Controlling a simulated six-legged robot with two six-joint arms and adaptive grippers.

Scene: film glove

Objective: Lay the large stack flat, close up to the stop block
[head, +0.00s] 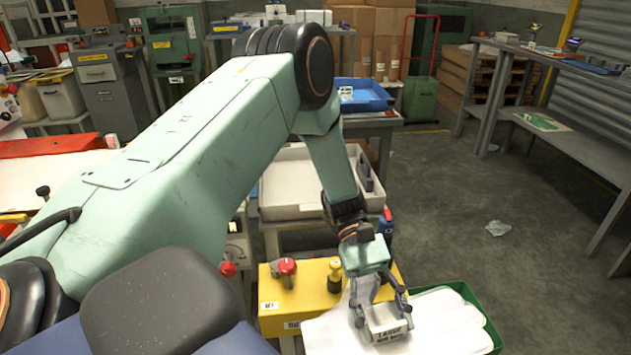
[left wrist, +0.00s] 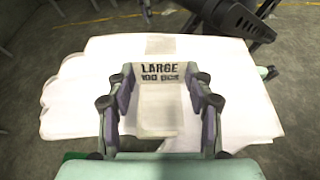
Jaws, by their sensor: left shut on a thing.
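The large stack (head: 330,335) is a wide white pile of film gloves at the bottom right of the head view. In the left wrist view the stack (left wrist: 75,110) spreads to both sides, with scalloped ends at its left. A paper band (left wrist: 158,76) reading "LARGE 100 pcs" wraps its middle. My left gripper (head: 383,320) is shut on the stack at this band, with its fingers (left wrist: 159,95) on either side of the band. I cannot pick out the stop block. My right gripper is not in view.
A green tray (head: 490,325) shows beneath or beside the stack. A yellow box (head: 310,305) with a red knob (head: 288,267) stands beside the gripper. A pale tray (head: 285,185) sits on a stand behind. Open floor lies to the right, with crumpled litter (head: 498,228).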

